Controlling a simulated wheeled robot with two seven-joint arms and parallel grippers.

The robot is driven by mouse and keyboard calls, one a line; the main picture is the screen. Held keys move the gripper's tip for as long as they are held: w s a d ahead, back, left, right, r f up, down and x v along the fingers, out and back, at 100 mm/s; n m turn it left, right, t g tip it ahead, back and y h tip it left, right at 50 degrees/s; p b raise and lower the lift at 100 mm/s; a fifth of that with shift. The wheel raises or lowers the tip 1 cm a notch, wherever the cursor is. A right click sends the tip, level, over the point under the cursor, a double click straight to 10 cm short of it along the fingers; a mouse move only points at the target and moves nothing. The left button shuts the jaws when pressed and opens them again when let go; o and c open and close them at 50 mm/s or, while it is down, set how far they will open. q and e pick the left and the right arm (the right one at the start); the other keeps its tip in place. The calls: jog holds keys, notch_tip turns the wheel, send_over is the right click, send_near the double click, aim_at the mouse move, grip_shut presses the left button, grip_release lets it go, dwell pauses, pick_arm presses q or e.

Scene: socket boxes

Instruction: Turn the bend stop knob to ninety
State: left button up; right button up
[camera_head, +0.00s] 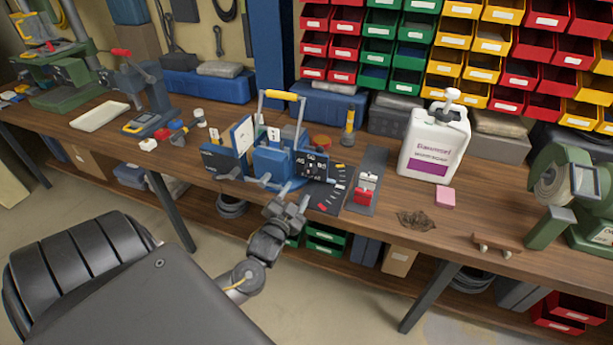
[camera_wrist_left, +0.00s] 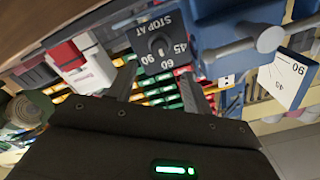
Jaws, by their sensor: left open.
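The blue bending machine (camera_head: 275,160) with a yellow-topped handle stands at the bench's front edge. Its black stop plate (camera_head: 313,166) carries the bend stop knob. In the left wrist view, the plate (camera_wrist_left: 178,60) reads STOP AT with 45, 60 and 90, and the dark round knob (camera_wrist_left: 159,46) sits in its middle. The knob's pointer direction is too small to tell. My left gripper (camera_head: 290,204) is open and empty, in front of and below the plate. In the left wrist view its fingers (camera_wrist_left: 155,76) point toward the plate, apart from the knob. My right gripper is out of view.
A dial card marked 45 and 90 (camera_wrist_left: 287,78) is near the left gripper. Right of the machine are a red-and-white block (camera_head: 366,187), a white jug (camera_head: 433,143) and a pink block (camera_head: 445,197). Grey levers (camera_head: 265,179) stick out from the machine's front. Bench space between jug and grinder is mostly clear.

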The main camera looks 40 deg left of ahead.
aim_at(308, 173)
pick_arm(q)
jog(key=p+x, duration=0.1)
jog(key=x, duration=0.8)
jog(key=shift+w+a, duration=0.1)
jog(key=shift+w, duration=0.1)
jog(key=c, duration=1)
